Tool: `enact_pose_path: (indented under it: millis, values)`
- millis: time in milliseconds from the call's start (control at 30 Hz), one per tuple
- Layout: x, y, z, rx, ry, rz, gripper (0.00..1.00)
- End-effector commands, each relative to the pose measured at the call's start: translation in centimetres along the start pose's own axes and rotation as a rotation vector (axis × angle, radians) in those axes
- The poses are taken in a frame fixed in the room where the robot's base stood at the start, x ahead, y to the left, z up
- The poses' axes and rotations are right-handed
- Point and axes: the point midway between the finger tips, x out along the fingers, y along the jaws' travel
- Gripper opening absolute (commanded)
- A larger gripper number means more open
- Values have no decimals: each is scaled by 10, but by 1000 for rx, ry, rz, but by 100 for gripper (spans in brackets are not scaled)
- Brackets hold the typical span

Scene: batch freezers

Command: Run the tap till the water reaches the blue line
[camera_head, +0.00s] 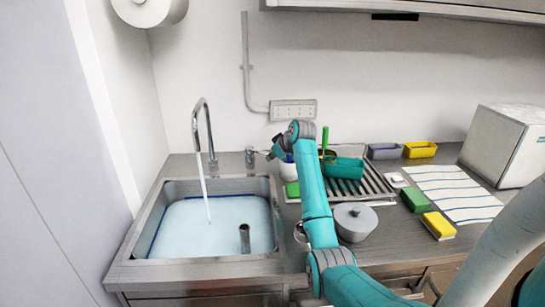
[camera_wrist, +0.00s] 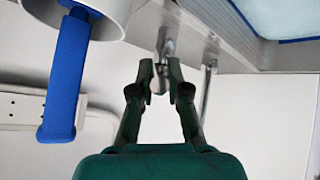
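The steel tap (camera_head: 203,125) stands at the back of the sink (camera_head: 167,190), with a stream of water (camera_head: 205,190) falling from its spout. Pale blue water (camera_head: 180,225) fills much of the basin. The blue line (camera_head: 276,219) shows along the basin wall, close to the water's edge; the exact gap is too small to tell. My gripper (camera_head: 262,154) is right of the tap, at its small metal lever (camera_head: 249,152). In the wrist view, my gripper's fingertips (camera_wrist: 160,78) stand slightly apart with a metal part between them; whether they clamp it is unclear.
A standpipe (camera_head: 245,238) rises from the water.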

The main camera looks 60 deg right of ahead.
Motion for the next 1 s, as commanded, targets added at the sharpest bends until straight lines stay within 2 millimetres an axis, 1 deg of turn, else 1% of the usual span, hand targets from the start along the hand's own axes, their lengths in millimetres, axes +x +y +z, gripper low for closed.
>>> enact_pose_path:
  millis: [233, 367, 633, 1000]
  values:
    - [0, -1, 0, 3, -1, 3, 0]
    - [0, -6, 0, 21, -7, 21, 0]
    - [0, -29, -6, 123, -34, 124, 0]
    - [5, -66, -23, 321, -89, 320, 0]
